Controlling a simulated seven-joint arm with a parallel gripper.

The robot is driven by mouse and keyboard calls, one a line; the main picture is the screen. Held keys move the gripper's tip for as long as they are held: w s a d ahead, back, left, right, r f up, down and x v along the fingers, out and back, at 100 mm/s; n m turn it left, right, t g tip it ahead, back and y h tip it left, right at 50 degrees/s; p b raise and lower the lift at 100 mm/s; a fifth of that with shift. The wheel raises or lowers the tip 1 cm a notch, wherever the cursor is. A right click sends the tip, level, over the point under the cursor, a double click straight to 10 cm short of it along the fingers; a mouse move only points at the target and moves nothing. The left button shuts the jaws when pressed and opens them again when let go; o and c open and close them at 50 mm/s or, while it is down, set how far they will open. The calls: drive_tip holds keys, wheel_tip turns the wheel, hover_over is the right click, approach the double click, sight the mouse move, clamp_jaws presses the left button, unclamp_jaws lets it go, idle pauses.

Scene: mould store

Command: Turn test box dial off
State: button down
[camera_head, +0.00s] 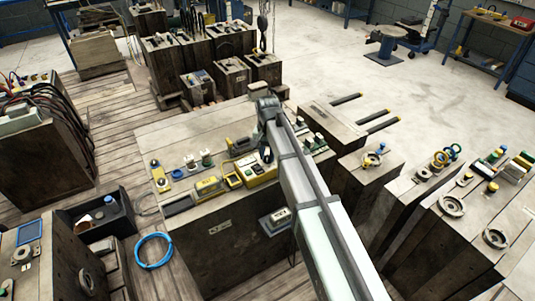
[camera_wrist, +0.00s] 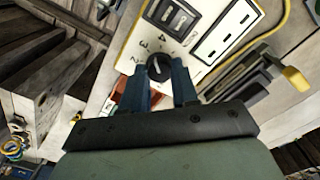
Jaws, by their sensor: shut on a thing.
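The test box is a yellow-edged case with a pale face (camera_head: 258,173), on the middle wooden block in the head view. It fills the upper middle of the wrist view (camera_wrist: 202,48). Its dial (camera_wrist: 159,67) is a small black round knob, with the numbers 2, 3 and 4 printed beside it. Which mark the dial points to is hard to tell. My gripper (camera_wrist: 164,75) has its two dark blue fingers on either side of the dial, shut on it. In the head view my arm hides part of the box's surroundings.
A black rocker switch (camera_wrist: 173,15) and a panel of slots (camera_wrist: 228,35) sit beside the dial. A yellow cable (camera_wrist: 272,30) curves past the box. Other small devices, such as a yellow one (camera_head: 208,187), crowd the block top. A blue hose coil (camera_head: 153,250) lies on the floor.

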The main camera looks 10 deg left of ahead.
drive_tip(key=n, duration=1.3)
drive_tip(key=shift+n, duration=0.3)
drive_tip(key=n, duration=1.3)
drive_tip(key=shift+n, duration=0.4)
drive_tip(key=c, duration=0.8)
unclamp_jaws()
drive_tip(key=shift+c, duration=0.2)
